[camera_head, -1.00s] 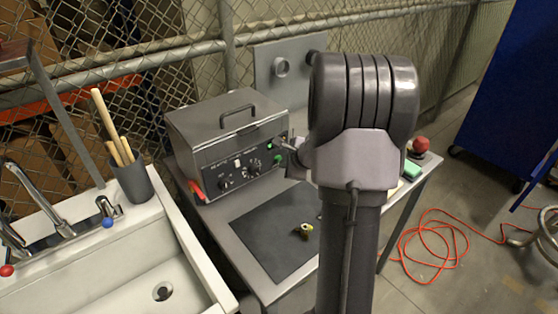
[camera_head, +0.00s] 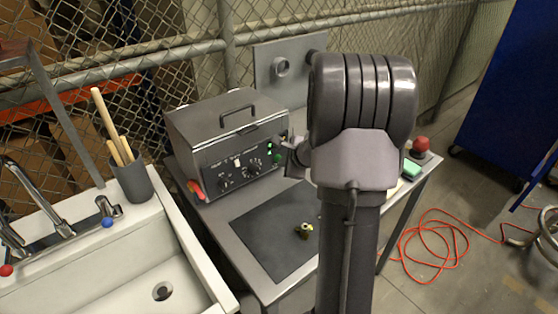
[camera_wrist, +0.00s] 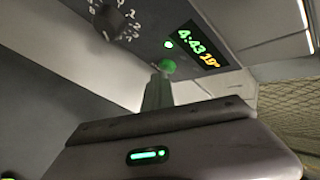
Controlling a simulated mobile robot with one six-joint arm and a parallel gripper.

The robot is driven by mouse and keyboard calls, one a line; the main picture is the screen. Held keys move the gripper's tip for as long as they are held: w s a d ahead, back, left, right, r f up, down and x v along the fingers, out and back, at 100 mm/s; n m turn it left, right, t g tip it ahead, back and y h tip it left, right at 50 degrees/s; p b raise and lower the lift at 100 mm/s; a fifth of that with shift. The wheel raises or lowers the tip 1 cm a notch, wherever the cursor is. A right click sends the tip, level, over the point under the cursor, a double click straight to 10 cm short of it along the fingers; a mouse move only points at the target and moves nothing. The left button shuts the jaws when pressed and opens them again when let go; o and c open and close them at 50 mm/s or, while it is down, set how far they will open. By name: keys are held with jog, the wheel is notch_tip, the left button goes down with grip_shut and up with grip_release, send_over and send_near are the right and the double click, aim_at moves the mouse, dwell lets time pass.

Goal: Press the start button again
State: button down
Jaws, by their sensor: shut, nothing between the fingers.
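The start button appears to be the round green button (camera_head: 278,157) on the front panel of a grey metal tank unit (camera_head: 215,117). In the wrist view the green button (camera_wrist: 167,66) sits below a small lit green lamp (camera_wrist: 168,44) and a display (camera_wrist: 203,46) reading 4:43 and 19°. My gripper (camera_wrist: 160,77) is shut and empty, its fingertips pointing at the button and overlapping its lower edge in the picture. I cannot tell whether they touch it. In the head view my gripper (camera_head: 285,153) is at the panel's right side, partly hidden by my wrist.
A dial (camera_wrist: 108,22) is left of the button. A sink (camera_head: 130,260) is at left; a red button (camera_head: 421,144) stands at the bench's right.

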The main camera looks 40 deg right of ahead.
jog(key=shift+s+a+b, duration=0.1)
jog(key=shift+s+b, duration=0.2)
jog(key=shift+s, duration=0.4)
jog(key=shift+s+a+b, duration=0.15)
jog(key=shift+s+b, duration=0.35)
jog(key=shift+s, duration=0.75)
jog(key=shift+s+a+b, duration=0.1)
jog(key=shift+s+b, duration=0.35)
jog(key=shift+s, duration=0.8)
